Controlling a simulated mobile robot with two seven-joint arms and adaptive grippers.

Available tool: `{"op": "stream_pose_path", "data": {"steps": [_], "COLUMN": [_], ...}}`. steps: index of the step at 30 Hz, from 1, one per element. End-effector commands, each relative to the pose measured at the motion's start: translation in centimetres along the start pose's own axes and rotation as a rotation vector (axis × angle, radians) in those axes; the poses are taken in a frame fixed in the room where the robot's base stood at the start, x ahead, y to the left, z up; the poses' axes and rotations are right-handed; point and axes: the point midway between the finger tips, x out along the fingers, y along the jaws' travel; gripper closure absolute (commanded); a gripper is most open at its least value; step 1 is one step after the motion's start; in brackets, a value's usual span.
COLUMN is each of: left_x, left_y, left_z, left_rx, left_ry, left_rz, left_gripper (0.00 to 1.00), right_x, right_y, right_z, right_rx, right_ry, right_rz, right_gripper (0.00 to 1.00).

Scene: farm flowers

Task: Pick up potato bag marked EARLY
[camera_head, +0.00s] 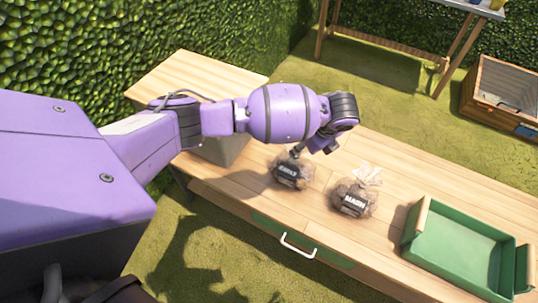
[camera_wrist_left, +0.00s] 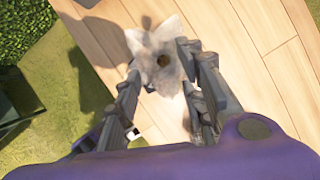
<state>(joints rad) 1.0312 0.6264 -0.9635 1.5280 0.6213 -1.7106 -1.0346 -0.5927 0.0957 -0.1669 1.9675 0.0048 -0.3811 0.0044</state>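The potato bag marked EARLY (camera_head: 288,172) sits on the wooden table, brown with a dark label. My left gripper (camera_head: 311,147) is right above it, pointing down and partly hiding its top. In the left wrist view the pale gathered top of the bag (camera_wrist_left: 162,66) lies between the two spread fingers of my left gripper (camera_wrist_left: 158,62). The fingers look apart; whether either touches the bag cannot be told. A second bag, marked MASH (camera_head: 353,199), stands to the right with a clear gathered top. My right gripper is not in view.
A green tray with wooden handles (camera_head: 462,251) stands at the right of the table (camera_head: 245,191). A box-like block (camera_head: 222,150) is at the table's left, behind my arm. A wooden crate (camera_head: 503,95) stands on the grass at the far right.

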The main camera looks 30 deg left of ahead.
Motion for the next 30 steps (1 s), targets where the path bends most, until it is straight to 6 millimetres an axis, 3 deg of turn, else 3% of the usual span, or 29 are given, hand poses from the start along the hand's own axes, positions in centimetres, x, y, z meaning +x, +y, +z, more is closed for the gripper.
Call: {"op": "stream_pose_path", "data": {"steps": [15,25,30], "left_x": [6.5,7.2,7.1], "left_y": [-0.1,-0.2,-0.2], "left_z": [-0.2,-0.2,-0.2], "left_rx": [0.003,0.003,0.003], "left_ry": [-0.004,-0.004,-0.004], "left_rz": [0.003,-0.002,-0.002], "left_gripper": [0.63,0.63,0.85], "right_x": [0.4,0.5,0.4], "right_y": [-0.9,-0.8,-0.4], "right_z": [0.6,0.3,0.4], "right_rx": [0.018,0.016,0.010], "right_ry": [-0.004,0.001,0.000], "right_rz": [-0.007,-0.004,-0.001], "right_gripper": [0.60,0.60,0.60]}}
